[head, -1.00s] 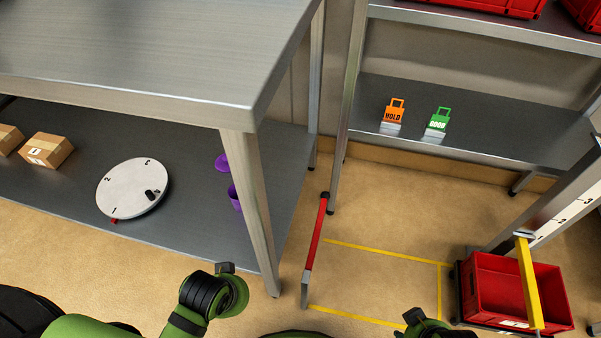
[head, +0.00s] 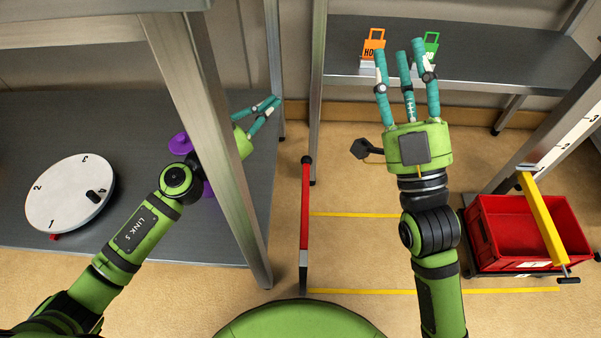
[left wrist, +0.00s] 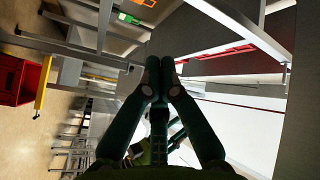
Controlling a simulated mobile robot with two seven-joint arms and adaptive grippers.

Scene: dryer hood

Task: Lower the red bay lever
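The red lever (head: 305,205) is a slim red bar with a dark knob at its upper end and a grey lower part. It is at the left edge of the yellow-marked floor bay in the head view. My left gripper (head: 263,112) is partly hidden behind the table leg, left of and above the lever. Neither gripper appears to touch the lever.
A metal table leg (head: 215,150) stands between my left arm and the lever. A red crate (head: 500,225) with a yellow bar (head: 541,218) above it is at right. A white numbered dial (head: 70,190) lies on the lower shelf. Orange (head: 374,42) and green tags stand behind.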

